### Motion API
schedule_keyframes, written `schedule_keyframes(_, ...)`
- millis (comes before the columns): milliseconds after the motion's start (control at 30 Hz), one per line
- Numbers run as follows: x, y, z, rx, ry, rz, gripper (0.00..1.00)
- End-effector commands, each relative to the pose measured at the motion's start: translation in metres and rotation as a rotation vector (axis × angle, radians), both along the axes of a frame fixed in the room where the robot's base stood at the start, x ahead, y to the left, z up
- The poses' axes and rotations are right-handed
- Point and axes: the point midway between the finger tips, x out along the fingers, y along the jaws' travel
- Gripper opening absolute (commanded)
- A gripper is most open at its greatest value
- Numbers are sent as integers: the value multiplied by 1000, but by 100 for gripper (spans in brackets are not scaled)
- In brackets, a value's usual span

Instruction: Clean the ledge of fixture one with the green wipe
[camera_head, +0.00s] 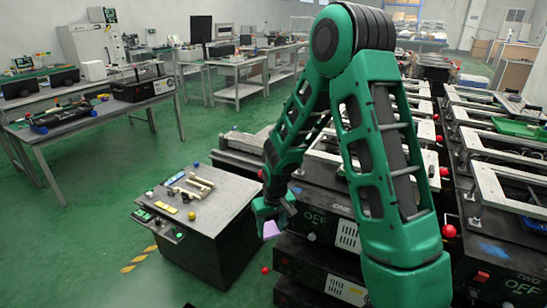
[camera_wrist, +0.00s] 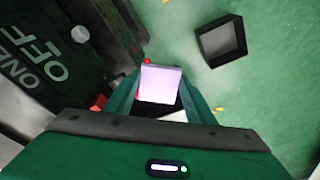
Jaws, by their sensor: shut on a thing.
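My gripper (camera_head: 272,214) hangs beside the front left of fixture one (camera_head: 316,218), a black box marked ONE and OFF. It is shut on a pale lilac block-like thing (camera_head: 271,230), which also shows between my fingers in the wrist view (camera_wrist: 161,84). The held thing looks lilac, not green. Fixture one's labelled face (camera_wrist: 38,60) is at the left of the wrist view. My arm hides much of fixture one's top, and I cannot make out its ledge clearly. A green flat thing (camera_head: 520,129) lies far right; I cannot tell whether it is a wipe.
A grey-topped cabinet (camera_head: 225,190) with small coloured parts stands left of my gripper. Fixture two (camera_head: 495,275) is at the right, with a blue patch (camera_head: 490,251) on it. An open dark box (camera_wrist: 222,42) is on the green floor.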

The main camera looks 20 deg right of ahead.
Motion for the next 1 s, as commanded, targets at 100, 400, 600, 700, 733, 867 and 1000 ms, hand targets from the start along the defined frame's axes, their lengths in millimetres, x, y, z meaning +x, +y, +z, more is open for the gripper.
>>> schedule_keyframes(100,-1,-4,0,-1,1,-7,32)
schedule_keyframes(400,-1,-8,0,-1,1,-13,32)
schedule_keyframes(600,-1,-8,-1,-1,1,-13,32)
schedule_keyframes(700,-1,-8,-1,-2,1,-12,32)
schedule_keyframes(733,-1,-8,-1,-1,1,-12,32)
schedule_keyframes(867,-2,-15,9,-2,-3,-53,32)
schedule_keyframes(1000,-8,-31,29,-1,-3,-167,32)
